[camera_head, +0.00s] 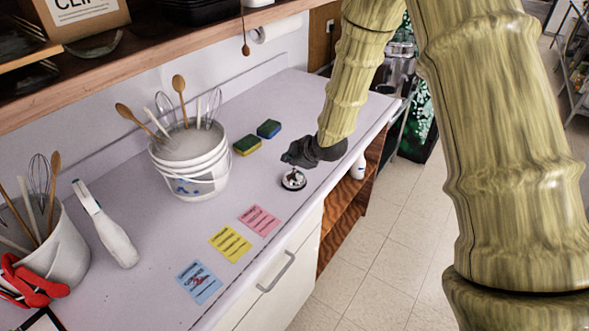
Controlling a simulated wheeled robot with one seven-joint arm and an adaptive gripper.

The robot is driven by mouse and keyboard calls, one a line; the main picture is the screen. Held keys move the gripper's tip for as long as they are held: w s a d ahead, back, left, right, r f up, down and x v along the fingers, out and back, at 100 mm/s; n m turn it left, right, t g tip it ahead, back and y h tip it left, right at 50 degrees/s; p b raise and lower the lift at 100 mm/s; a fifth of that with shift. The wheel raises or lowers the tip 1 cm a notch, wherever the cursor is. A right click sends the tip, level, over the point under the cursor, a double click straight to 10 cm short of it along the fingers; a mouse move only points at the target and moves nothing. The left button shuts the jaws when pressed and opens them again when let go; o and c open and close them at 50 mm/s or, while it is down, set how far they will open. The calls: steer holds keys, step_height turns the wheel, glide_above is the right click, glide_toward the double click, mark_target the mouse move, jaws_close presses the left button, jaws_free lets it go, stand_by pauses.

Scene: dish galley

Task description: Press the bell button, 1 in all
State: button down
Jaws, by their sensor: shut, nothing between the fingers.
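The bell (293,180) is a small silver dome on a dark base. It sits on the pale counter near its front edge, right of the middle. My gripper (290,157) is dark and shut, with nothing held. It is just above the bell in the picture, and its tip points left. The button on top of the bell shows close under the gripper. I cannot tell whether the gripper touches it.
A white bucket (192,168) of utensils stands left of the bell, with two sponges (247,145) behind. Pink (260,219), yellow (230,243) and blue (199,281) notes lie in front. A shelf overhangs the back.

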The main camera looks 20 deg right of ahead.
steer(key=shift+f, duration=0.15)
steer(key=shift+f, duration=0.3)
steer(key=shift+f+b, duration=0.5)
steer(key=shift+b, duration=0.15)
stand_by(0.8)
steer(key=shift+r, duration=0.2)
steer(key=shift+r+p, duration=0.65)
steer(key=shift+r, duration=0.1)
step_height(320, 180, up, 5)
steer(key=p, duration=0.3)
stand_by(0.6)
stand_by(0.6)
